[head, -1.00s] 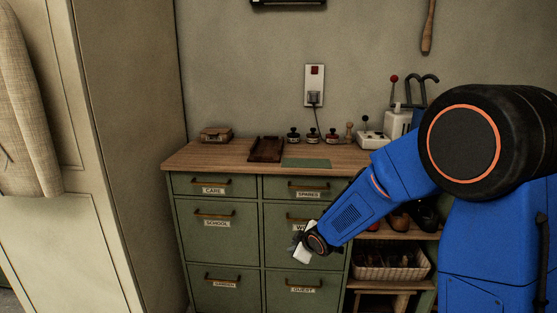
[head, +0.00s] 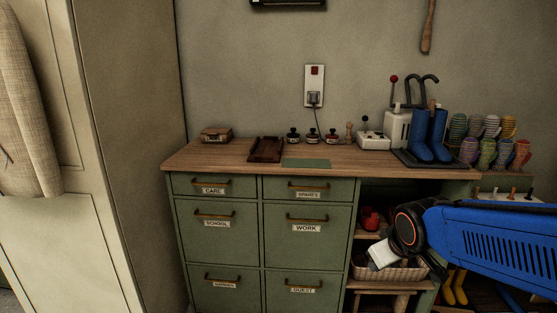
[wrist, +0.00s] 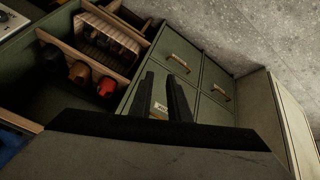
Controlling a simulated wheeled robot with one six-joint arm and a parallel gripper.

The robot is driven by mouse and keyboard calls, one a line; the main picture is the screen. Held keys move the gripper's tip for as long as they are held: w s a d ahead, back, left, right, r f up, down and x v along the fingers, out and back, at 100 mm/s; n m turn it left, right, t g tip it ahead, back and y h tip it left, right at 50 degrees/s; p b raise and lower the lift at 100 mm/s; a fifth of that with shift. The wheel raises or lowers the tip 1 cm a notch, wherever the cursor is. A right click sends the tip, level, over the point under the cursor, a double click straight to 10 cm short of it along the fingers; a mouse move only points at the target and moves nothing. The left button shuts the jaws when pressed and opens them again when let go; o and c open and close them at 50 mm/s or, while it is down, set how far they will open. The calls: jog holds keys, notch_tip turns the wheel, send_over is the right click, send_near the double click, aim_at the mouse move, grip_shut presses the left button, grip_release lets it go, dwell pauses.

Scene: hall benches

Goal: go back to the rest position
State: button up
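My gripper (head: 383,256) is at the lower right of the head view, in front of the open shelves of the green cabinet (head: 353,225). My blue arm reaches in from the right edge. In the wrist view, the two dark fingers of my gripper (wrist: 159,78) stand apart with nothing between them. A green drawer front with a label shows behind them. In the head view the fingers are too small and dark to make out clearly.
The wooden worktop (head: 235,155) carries a brown tray (head: 266,149), small bottles, a white device (head: 372,141) and blue boots (head: 421,135). A basket (head: 405,272) sits on a shelf behind my gripper. A tall cupboard (head: 130,150) stands left. All visible drawers are shut.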

jog(key=s+d+m+g, duration=0.1)
jog(key=s+d+m, duration=0.2)
jog(key=s, duration=1.5)
jog(key=shift+r+m+g, duration=0.35)
jog(key=shift+m+g, duration=0.05)
jog(key=shift+m, duration=0.3)
